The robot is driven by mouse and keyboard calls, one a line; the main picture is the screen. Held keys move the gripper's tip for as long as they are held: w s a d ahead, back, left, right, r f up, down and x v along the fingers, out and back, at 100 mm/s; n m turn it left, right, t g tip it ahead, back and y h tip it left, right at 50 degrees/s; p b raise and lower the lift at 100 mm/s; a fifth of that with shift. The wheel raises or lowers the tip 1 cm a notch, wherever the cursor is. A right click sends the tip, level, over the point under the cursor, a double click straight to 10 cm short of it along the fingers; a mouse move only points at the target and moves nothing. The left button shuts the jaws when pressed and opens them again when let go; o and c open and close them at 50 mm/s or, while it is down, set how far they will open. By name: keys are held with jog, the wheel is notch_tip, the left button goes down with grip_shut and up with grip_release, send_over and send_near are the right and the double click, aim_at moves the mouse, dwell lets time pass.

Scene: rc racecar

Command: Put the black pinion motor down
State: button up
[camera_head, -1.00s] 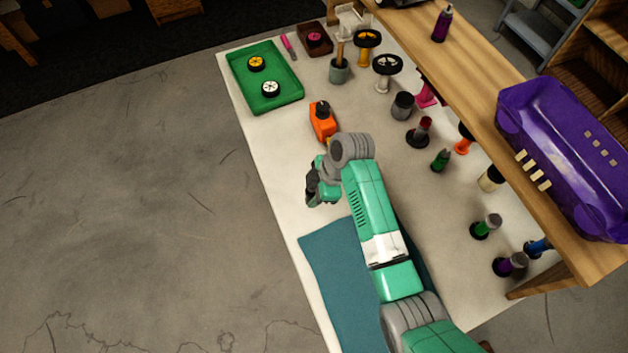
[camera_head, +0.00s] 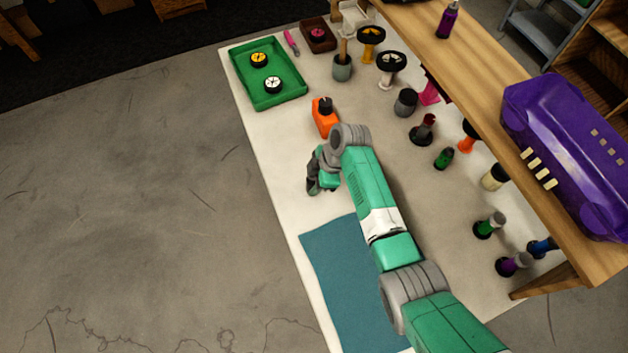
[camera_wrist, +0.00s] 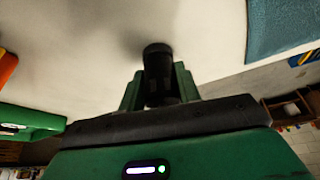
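The black pinion motor (camera_wrist: 158,62) is a dark cylinder standing out between the two green fingers of my gripper (camera_wrist: 159,82) in the wrist view. The fingers sit on either side of it and appear closed on it. A soft shadow falls on the pale tabletop beside it; whether it touches the table is unclear. In the head view my gripper (camera_head: 313,182) is over the left edge area of the white table (camera_head: 275,150), between the orange block and the blue mat. The motor cannot be made out clearly there.
The orange block with a dark top (camera_head: 324,122) stands just behind my gripper. A blue mat (camera_head: 340,275) lies in front. A green tray (camera_head: 295,92) with two wheels is at the back left. Several upright parts stand to the right, below a wooden shelf (camera_head: 480,100) with a purple car body (camera_head: 565,150).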

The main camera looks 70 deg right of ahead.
jog(key=o, duration=0.3)
jog(key=shift+o, duration=0.2)
jog(key=shift+r, duration=0.35)
jog(key=p+v, duration=0.1)
jog(key=v, duration=1)
jog(key=shift+s+r, duration=0.2)
jog(key=shift+r, duration=0.05)
jog(key=shift+w, duration=0.1)
